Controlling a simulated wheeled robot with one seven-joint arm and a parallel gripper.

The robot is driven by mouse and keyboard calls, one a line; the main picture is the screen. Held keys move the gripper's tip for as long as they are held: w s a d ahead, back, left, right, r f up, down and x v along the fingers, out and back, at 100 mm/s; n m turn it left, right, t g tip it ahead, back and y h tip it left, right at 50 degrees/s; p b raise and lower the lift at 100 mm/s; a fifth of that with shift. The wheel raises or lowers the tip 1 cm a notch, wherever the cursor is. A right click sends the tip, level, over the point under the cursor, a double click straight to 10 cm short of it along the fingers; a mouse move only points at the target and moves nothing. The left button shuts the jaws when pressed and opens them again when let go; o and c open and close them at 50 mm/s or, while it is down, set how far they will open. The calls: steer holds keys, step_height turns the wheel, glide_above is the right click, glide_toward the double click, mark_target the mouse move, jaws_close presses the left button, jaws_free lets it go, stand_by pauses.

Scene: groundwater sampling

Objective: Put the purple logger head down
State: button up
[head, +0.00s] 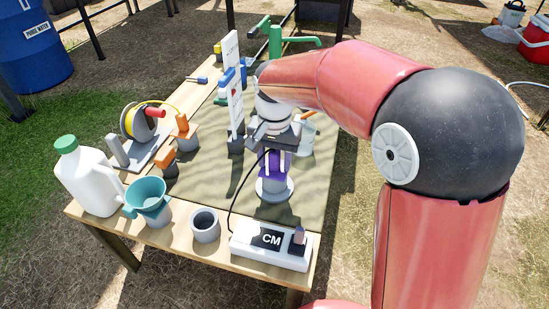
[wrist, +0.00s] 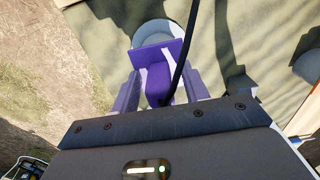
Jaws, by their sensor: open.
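The purple logger head (head: 271,167) stands upright on a round pale grey base (head: 274,192) on the mat near the table's front. In the wrist view the purple logger head (wrist: 157,76) shows between the two fingers of my gripper (wrist: 158,90), with the grey round base (wrist: 150,33) beyond it. My gripper (head: 272,155) points down from above and is open around the head. A dark cable (wrist: 186,45) crosses the wrist view beside the head. Whether the fingers touch the head cannot be told.
A white CM box (head: 262,247) sits at the front edge, with a grey cup (head: 205,225), teal funnel (head: 149,196) and white jug (head: 90,180) to its left. A tall white board (head: 232,90) stands close behind my gripper. The mat (head: 225,185) left of the base is clear.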

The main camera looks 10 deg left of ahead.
steer(key=shift+r, duration=0.1)
step_height(320, 180, up, 12)
steer(key=p, duration=0.2)
steer(key=shift+p, duration=0.4)
steer(key=s+d+f+n+t, duration=0.1)
steer(key=s+d+t, duration=0.4)
steer(key=s+d, duration=1.3)
steer(key=d+f, duration=0.1)
steer(key=d, duration=0.3)
steer(key=shift+s+n+t, duration=0.15)
steer(key=shift+n+t, duration=0.15)
steer(key=shift+d, duration=0.1)
step_height(320, 180, up, 7)
steer(key=p, duration=0.6)
steer(key=shift+f, duration=0.2)
